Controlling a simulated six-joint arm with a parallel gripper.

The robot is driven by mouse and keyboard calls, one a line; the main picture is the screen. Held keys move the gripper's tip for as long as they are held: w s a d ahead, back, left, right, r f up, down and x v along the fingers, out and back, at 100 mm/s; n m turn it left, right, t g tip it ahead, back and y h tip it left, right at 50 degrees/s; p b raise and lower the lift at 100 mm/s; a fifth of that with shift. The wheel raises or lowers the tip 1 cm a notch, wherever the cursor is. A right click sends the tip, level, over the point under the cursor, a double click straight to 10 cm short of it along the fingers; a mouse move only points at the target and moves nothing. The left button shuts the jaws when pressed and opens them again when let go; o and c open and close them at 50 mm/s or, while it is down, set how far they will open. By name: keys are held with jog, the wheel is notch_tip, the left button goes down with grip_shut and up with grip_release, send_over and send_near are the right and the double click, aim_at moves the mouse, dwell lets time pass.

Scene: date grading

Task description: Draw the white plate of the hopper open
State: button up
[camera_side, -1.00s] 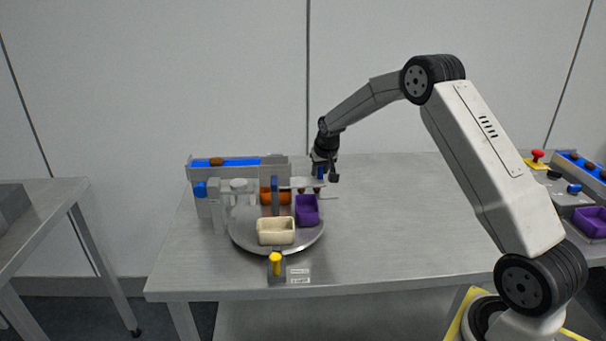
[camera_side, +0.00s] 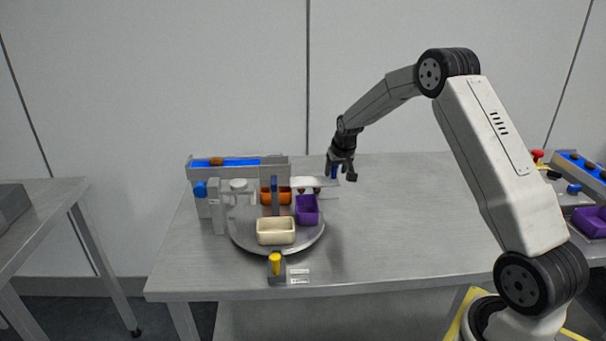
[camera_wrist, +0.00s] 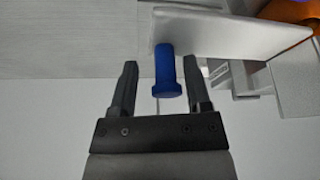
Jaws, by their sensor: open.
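The white plate (camera_side: 326,182) sticks out to the right of the hopper (camera_side: 275,160) at the back of the table. It also shows in the wrist view (camera_wrist: 215,35). A blue peg (camera_wrist: 165,72) stands at the plate's outer end. My gripper (camera_side: 343,176) is at that end; in the wrist view my gripper (camera_wrist: 160,68) has one finger on each side of the peg. The jaws are open, with a visible gap between each finger and the peg.
A round turntable (camera_side: 245,242) carries a cream tray (camera_side: 276,238), a purple tray (camera_side: 307,217) and an orange tray (camera_side: 268,198). A yellow knob (camera_side: 275,262) stands in front. The table is clear to the right of the plate.

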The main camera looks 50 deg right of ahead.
jog(key=shift+r, duration=0.15)
jog(key=v, duration=0.7)
jog(key=shift+s+r, duration=0.15)
jog(key=shift+r, duration=0.05)
jog(key=shift+a, duration=0.1)
jog(key=s+a+f+n+y, duration=0.15)
jog(key=s+a, duration=0.25)
jog(key=a, duration=0.4)
jog(key=s+a+n, duration=0.2)
jog(key=s+a, duration=0.2)
jog(key=a, duration=0.4)
jog(key=s+a+f+n+g, duration=0.1)
jog(key=s+a+f+n, duration=0.1)
jog(key=s+a, duration=0.8)
jog(key=s+f, duration=0.1)
jog(key=s, duration=0.3)
jog(key=shift+f+y, duration=0.3)
jog(key=shift+y, duration=0.05)
jog(key=shift+n, duration=0.25)
dwell(0.6)
